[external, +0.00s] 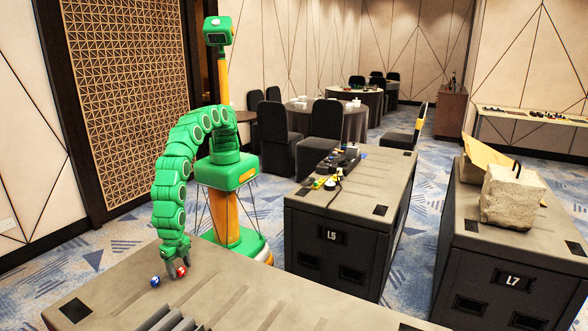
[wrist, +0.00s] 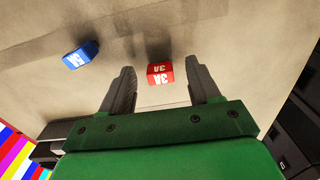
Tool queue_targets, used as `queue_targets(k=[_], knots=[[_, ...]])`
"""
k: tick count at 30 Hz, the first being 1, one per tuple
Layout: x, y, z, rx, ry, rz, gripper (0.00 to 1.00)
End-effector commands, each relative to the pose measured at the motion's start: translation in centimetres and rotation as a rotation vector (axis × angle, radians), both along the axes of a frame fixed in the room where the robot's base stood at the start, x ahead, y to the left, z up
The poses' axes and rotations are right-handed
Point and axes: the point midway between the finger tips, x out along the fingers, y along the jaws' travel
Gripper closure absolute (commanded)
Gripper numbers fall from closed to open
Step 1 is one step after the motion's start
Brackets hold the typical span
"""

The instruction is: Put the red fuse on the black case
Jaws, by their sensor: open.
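The red fuse (wrist: 159,74), a small block with white "3A" lettering, lies between the spread fingertips of my gripper (wrist: 160,69) in the wrist view. Its sides look clear of both fingers. In the external view the red fuse (external: 181,271) is at the fingers of my gripper (external: 174,266), which points down over the near case top (external: 255,300). My gripper is open. Black cases with grey-brown tops stand beyond, one marked L5 (external: 333,236) and one marked L7 (external: 512,280); I cannot tell which one the task names.
A blue fuse (wrist: 81,55) lies left of the red one, close to my gripper. Grey ridged pieces (external: 170,319) lie on the near case. Small tools and dark devices (external: 338,165) sit on the L5 case, and a concrete block (external: 510,196) on L7.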

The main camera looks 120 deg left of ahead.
Motion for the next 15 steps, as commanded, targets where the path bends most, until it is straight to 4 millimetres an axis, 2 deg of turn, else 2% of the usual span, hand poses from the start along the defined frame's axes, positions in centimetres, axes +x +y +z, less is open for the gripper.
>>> queue_targets(k=[3,4,15], knots=[[0.02,-0.01,0.04,0.000,0.000,0.000,0.38],[0.02,-0.01,0.04,0.000,0.000,0.000,0.41],[0.02,-0.01,0.06,-0.001,0.000,0.000,0.97]])
